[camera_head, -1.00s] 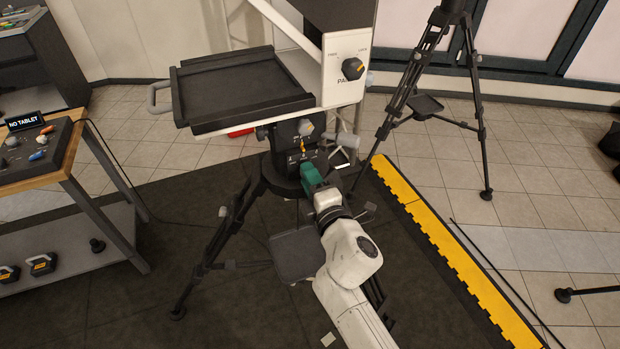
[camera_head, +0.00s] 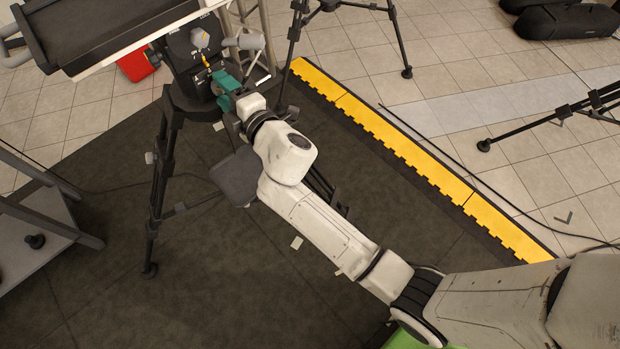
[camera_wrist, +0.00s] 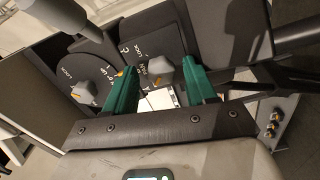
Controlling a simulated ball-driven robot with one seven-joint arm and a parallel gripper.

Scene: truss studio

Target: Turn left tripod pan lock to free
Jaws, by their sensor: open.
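The tripod head (camera_head: 180,58) stands on black legs in the head view, with dark dial plates on its front. In the wrist view, a grey knob (camera_wrist: 160,68) with an orange mark sits on a dark plate with white lettering that seems to read PAN and LOCK. My gripper (camera_wrist: 158,76) is open, its green fingers to the left and right of this knob, with gaps visible. I cannot tell how deep the knob is between them. A second grey knob (camera_wrist: 84,92) is outside the left finger. In the head view my gripper (camera_head: 224,84) is close to the tripod head and hides part of it.
A black tray (camera_head: 100,35) juts out above the tripod head. A grey handle (camera_head: 246,42) sticks out at its right. A small dark platform (camera_head: 238,175) is between the legs. A yellow floor strip (camera_head: 400,150) runs to the right. The dark mat (camera_head: 130,300) in front is clear.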

